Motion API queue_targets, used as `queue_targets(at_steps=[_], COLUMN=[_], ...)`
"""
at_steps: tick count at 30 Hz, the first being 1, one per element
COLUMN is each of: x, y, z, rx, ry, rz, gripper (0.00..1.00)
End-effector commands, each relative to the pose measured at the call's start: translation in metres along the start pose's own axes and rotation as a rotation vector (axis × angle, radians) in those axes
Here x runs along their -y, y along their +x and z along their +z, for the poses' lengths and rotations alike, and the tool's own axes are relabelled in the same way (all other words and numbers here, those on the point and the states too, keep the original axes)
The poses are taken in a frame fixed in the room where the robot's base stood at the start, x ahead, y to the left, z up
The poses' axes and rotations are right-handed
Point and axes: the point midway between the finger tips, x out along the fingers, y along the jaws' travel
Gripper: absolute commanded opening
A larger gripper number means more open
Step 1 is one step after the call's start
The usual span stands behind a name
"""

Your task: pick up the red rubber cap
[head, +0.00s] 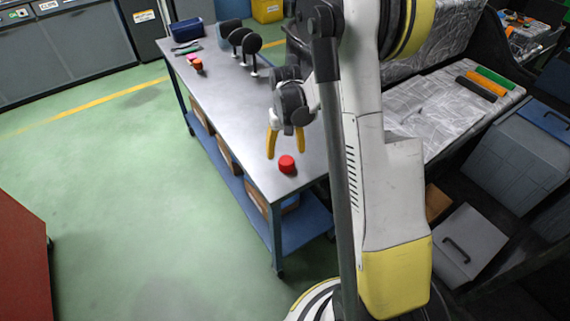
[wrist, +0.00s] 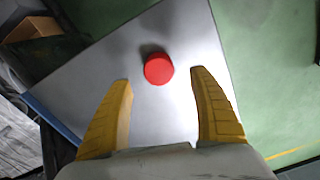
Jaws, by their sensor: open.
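The red rubber cap (head: 287,164) is a small round piece on the grey metal tabletop (head: 222,88), close to the table's near end. In the wrist view the cap (wrist: 158,69) lies just beyond the fingertips, roughly midway between them, and neither finger touches it. My gripper (head: 286,156) has two yellow fingers pointing down, spread apart and empty. It is above the table, beside the cap. In the wrist view the open fingers (wrist: 162,76) stand on either side with bare tabletop between them.
Black round-headed items (head: 251,44) stand farther back on the table, with a dark blue box (head: 187,29) and small pink and red pieces (head: 197,65) at the far end. Open green floor lies left of the table.

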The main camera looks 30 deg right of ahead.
Motion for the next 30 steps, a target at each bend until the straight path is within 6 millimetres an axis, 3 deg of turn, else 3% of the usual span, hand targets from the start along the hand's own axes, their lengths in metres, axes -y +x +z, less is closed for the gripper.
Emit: queue_targets(at_steps=[12, 19, 20, 24, 30], x=[-0.003, -0.003, -0.003, -0.003, -0.003], y=[0.053, 0.054, 0.054, 0.054, 0.054], z=[0.002, 0.003, 0.003, 0.003, 0.003], rx=[-0.001, -0.001, -0.001, -0.001, -0.001], ry=[-0.001, -0.001, 0.000, 0.000, 0.000], rz=[0.000, 0.000, 0.000, 0.000, 0.000], gripper=[0.71, 0.71, 0.69, 0.26, 0.23])
